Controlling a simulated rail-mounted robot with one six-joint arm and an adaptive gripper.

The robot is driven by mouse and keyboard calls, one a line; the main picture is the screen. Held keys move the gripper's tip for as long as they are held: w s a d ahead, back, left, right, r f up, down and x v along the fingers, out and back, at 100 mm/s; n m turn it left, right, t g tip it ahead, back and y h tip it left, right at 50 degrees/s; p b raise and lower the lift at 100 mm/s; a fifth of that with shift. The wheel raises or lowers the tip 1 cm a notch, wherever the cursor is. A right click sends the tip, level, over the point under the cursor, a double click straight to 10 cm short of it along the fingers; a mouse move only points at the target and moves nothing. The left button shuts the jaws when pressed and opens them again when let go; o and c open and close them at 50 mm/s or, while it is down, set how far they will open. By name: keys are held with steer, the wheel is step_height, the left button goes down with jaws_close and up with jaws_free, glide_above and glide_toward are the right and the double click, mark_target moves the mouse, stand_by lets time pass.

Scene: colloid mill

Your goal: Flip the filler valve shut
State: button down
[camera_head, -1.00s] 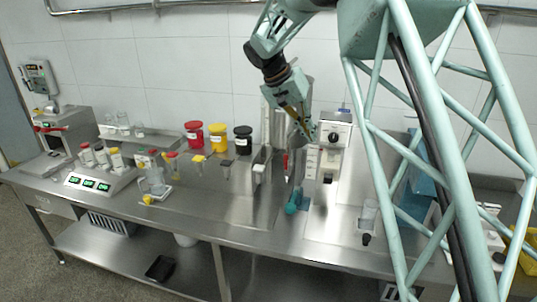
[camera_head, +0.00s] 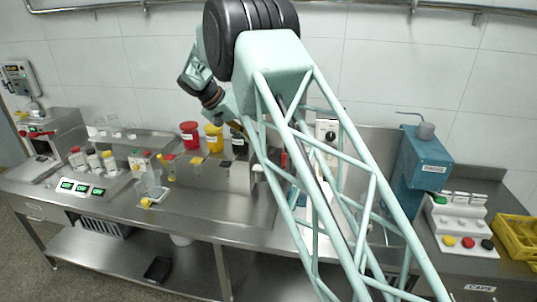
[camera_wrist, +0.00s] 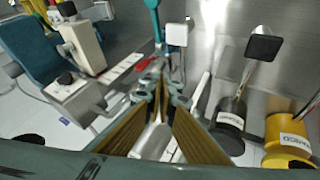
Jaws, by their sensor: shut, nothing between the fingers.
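My gripper (camera_wrist: 162,80) is shut and empty in the wrist view, its tan fingers meeting at the tips. A small red lever-like piece (camera_wrist: 147,66) shows just beyond the tips, slightly left; it may be the filler valve's handle, but I cannot tell for sure. I cannot tell whether the fingertips touch it. A teal upright part (camera_wrist: 153,18) stands beyond it. In the head view my own arm covers most of this spot and hides the fingertips.
A black jar (camera_wrist: 229,125) and a yellow jar (camera_wrist: 291,132) stand right of the fingers in the wrist view. A black square plate on a stalk (camera_wrist: 263,47) is also close. A white box with a knob (camera_wrist: 82,46) stands left. The front bench (camera_head: 215,208) is clear.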

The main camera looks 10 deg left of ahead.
steer(key=shift+w+a+f, duration=0.15)
steer(key=shift+a+f, duration=0.1)
steer(key=shift+a, duration=0.45)
steer(key=shift+d+f, duration=0.15)
steer(key=w+d+f+p, duration=0.1)
steer(key=w+d+f, duration=0.2)
steer(key=d+f, duration=0.4)
steer(key=shift+d+f, duration=0.2)
steer(key=shift+d, duration=0.75)
steer(key=shift+s, duration=0.1)
stand_by(0.3)
steer(key=shift+d+r, duration=0.1)
steer(key=shift+d, duration=0.1)
